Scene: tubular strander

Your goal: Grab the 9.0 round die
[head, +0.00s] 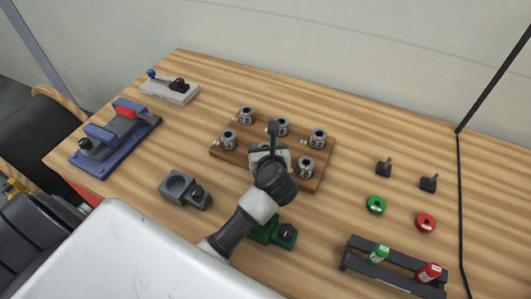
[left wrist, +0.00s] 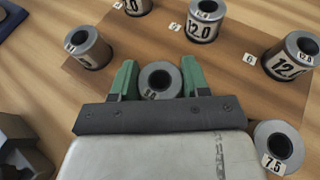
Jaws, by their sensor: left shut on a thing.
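Several grey round dies with number labels stand on a brown wooden board (head: 322,172) in the middle of the table. In the left wrist view my left gripper (left wrist: 160,76) has its green fingers on both sides of one grey round die (left wrist: 158,80) and is shut on it. This die's label is small and mostly hidden, so I cannot read it surely. In the head view my left gripper (head: 270,152) is over the board's front middle and largely hides this die. Whether the die still touches the board is unclear. My right gripper is out of view.
Close by are a 7.5 die (left wrist: 278,148), a 12.0 die (left wrist: 203,22) and another die (left wrist: 88,47). A grey block with a ring (head: 184,190) and a green fixture (head: 275,233) are near my arm. A black rack (head: 395,268) stands front right.

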